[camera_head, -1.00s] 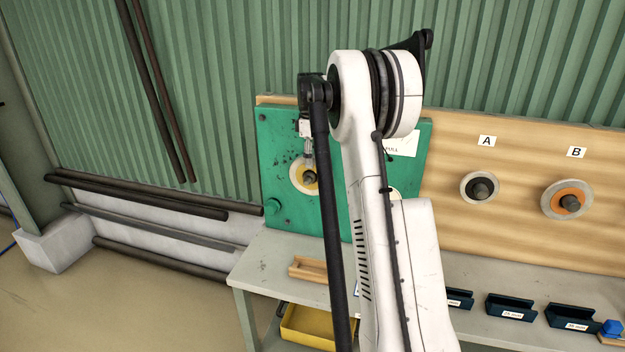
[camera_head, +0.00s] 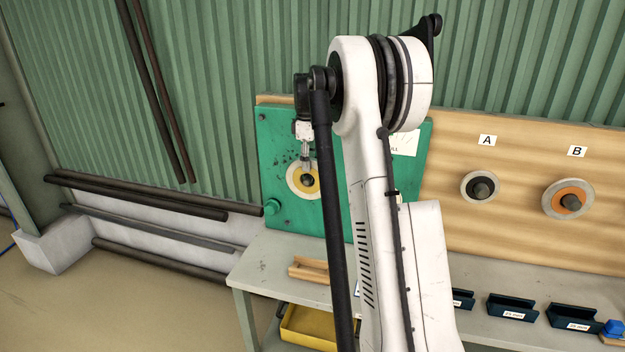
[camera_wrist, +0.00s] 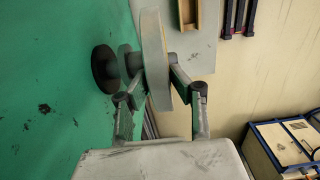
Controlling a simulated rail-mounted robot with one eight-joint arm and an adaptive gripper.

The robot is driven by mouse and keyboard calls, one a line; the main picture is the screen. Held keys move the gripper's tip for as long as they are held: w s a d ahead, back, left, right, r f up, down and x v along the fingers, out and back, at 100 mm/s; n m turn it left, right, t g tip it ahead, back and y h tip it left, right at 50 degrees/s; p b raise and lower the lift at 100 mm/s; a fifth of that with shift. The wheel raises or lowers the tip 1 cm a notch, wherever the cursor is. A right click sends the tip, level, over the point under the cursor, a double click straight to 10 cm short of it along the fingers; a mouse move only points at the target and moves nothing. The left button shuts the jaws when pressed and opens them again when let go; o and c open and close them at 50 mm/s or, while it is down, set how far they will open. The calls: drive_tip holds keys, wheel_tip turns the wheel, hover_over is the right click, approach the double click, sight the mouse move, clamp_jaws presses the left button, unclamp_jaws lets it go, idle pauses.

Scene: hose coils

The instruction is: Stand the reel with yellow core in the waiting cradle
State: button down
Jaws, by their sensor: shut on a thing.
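The reel with yellow core (camera_head: 299,185) has a pale rim and is upright in front of the green panel (camera_head: 285,220). A dark peg end shows in its core. My gripper (camera_head: 307,165) is at the reel's upper rim. In the wrist view my gripper (camera_wrist: 163,88) has its fingers on both faces of the reel (camera_wrist: 154,50), seen edge-on. The reel stands apart from the panel, with a grey cylinder and dark disc between; I cannot tell whether it is clear of the peg. A wooden cradle (camera_head: 308,268) lies on the bench and shows in the wrist view (camera_wrist: 186,16).
Reels with a black core (camera_head: 467,187) and an orange core (camera_head: 555,202) hang under labels A and B. Dark blue bins (camera_head: 511,307) line the bench (camera_head: 262,262). A yellow crate (camera_head: 307,325) is below. Bench left of the cradle is clear.

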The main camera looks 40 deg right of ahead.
drive_tip(key=shift+s+a, duration=0.55)
drive_tip(key=shift+a, duration=0.25)
drive_tip(key=shift+a, duration=0.15)
drive_tip(key=shift+s+a+b, duration=0.4)
drive_tip(key=shift+s+a, duration=0.25)
drive_tip(key=shift+a, duration=0.35)
drive_tip(key=shift+s+a+b, duration=0.35)
drive_tip(key=shift+s+a, duration=0.3)
drive_tip(key=shift+a, duration=0.3)
drive_tip(key=shift+s+a, duration=0.15)
drive_tip(key=shift+a, duration=0.05)
idle(0.3)
drive_tip(key=shift+s+a+b, duration=0.2)
drive_tip(key=shift+s+a, duration=0.4)
drive_tip(key=shift+a, duration=0.35)
drive_tip(key=shift+s+a+b, duration=0.2)
drive_tip(key=shift+s+a, duration=0.4)
drive_tip(key=shift+a, duration=0.35)
